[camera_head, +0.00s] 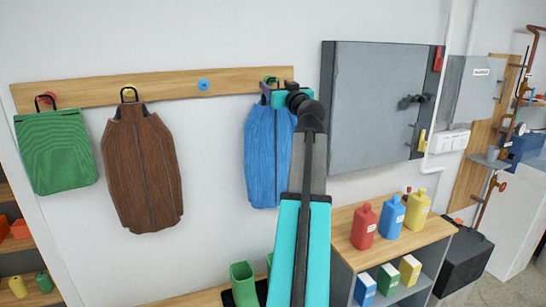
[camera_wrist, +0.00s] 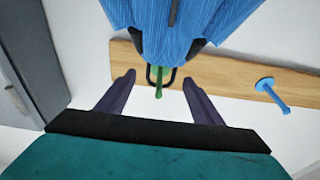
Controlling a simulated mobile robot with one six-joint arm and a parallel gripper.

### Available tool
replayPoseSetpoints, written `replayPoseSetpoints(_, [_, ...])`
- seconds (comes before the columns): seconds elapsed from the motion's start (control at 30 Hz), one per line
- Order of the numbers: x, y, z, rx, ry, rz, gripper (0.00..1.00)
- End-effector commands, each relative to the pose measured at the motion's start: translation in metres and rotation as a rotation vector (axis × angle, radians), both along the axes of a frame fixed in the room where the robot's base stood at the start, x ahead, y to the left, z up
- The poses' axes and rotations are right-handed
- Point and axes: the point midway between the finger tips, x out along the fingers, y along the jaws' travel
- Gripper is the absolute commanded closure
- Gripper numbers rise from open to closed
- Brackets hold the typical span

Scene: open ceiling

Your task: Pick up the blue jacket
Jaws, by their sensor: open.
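The blue jacket (camera_head: 267,155) hangs by a dark loop from a green peg, the rightmost on the wooden rail. Its right side is partly hidden behind my arm. In the wrist view, which is upside down, the jacket (camera_wrist: 185,25) fills the top, with its loop and the green peg (camera_wrist: 158,82) below its collar. My gripper (camera_wrist: 158,82) is open, its two dark fingers apart on either side of the loop and peg. In the head view my gripper (camera_head: 267,90) is at the jacket's collar, its fingers partly hidden.
A green bag (camera_head: 55,150) and a brown jacket (camera_head: 142,170) hang further left on the rail (camera_head: 160,92). A blue peg (camera_head: 203,85) is empty. A grey cabinet (camera_head: 375,105) is on the wall to the right, above a shelf with bottles (camera_head: 391,213).

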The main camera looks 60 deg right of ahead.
Motion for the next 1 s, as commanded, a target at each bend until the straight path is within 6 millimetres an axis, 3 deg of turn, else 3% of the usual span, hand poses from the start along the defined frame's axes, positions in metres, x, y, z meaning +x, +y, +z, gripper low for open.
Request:
replayPoseSetpoints(0.3, [0.025,-0.019,0.007,0.001,-0.001,0.0,0.39])
replayPoseSetpoints(0.93, [0.028,-0.019,0.006,0.0,-0.001,0.001,0.39])
replayPoseSetpoints(1.0, [0.028,-0.019,0.006,0.0,-0.001,0.001,0.5])
